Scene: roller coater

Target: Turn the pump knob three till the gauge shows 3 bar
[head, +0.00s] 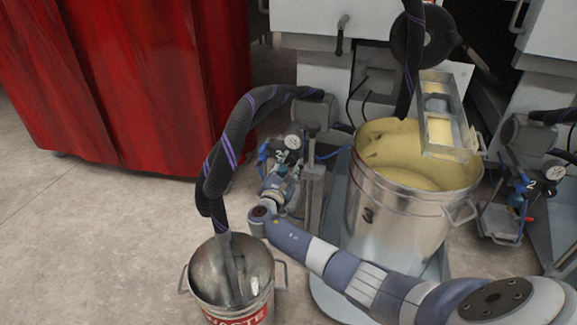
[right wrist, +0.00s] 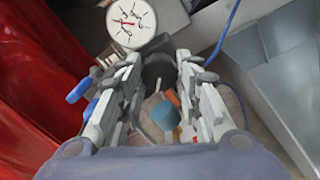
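My right gripper (head: 268,200) is down at the pump, small and partly hidden in the head view. In the right wrist view its fingers (right wrist: 158,68) stand on both sides of a dark round knob (right wrist: 158,72); I cannot tell whether they touch it. My left gripper is out of view.
A thick dark hose (head: 228,150) arches from the pump area into a waste bucket (head: 232,272) beside my right arm. A red curtain (head: 150,80) hangs at the left. Another pump with a gauge (head: 554,173) stands at the right. The floor at the left is clear.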

